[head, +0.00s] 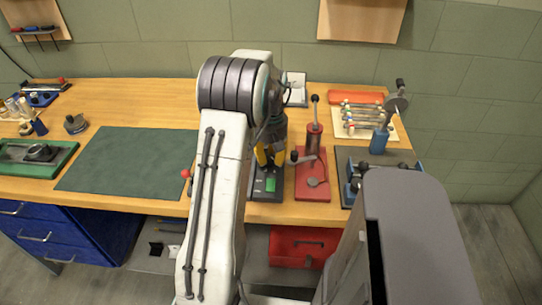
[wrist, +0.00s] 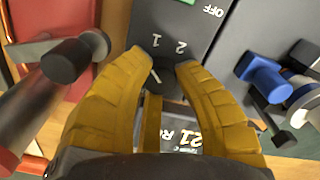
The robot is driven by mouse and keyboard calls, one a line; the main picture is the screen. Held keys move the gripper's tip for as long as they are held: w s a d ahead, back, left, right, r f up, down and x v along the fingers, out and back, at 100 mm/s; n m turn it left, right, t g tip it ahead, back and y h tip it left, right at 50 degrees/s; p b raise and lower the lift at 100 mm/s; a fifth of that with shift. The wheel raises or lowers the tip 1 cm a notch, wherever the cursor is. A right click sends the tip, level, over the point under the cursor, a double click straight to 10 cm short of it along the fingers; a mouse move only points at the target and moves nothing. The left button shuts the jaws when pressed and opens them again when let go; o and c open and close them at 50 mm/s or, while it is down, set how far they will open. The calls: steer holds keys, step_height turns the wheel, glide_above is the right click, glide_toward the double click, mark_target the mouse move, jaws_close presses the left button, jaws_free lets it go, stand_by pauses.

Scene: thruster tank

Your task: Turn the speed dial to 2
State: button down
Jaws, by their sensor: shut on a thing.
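The speed dial (wrist: 164,82) is a dark round knob with a white pointer line, partly hidden between my fingers in the wrist view. The line slants near the printed 1. The marks 1 and 2 appear upside down on the dark control panel (wrist: 190,18), with OFF farther up to the right. My gripper (wrist: 162,66) has its yellow fingers shut on the dial, one on each side. In the head view, my gripper (head: 268,155) is low over the panel (head: 268,194), and the dial is hidden there. A green patch (head: 271,184) shows on the panel's near part.
A red lever press (head: 312,180) stands close on the right of the panel. A green mat (head: 125,160) lies to the left. A red toolbox (head: 300,246) sits below the bench.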

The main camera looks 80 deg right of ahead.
mark_target(271, 157)
steer(key=m, duration=0.7)
steer(key=shift+f, duration=0.1)
steer(key=m, duration=0.6)
steer(key=shift+m+p, duration=0.3)
steer(key=shift+m, duration=0.1)
steer(key=c, duration=0.9)
jaws_free()
step_height(271, 157, up, 12)
stand_by(1.0)
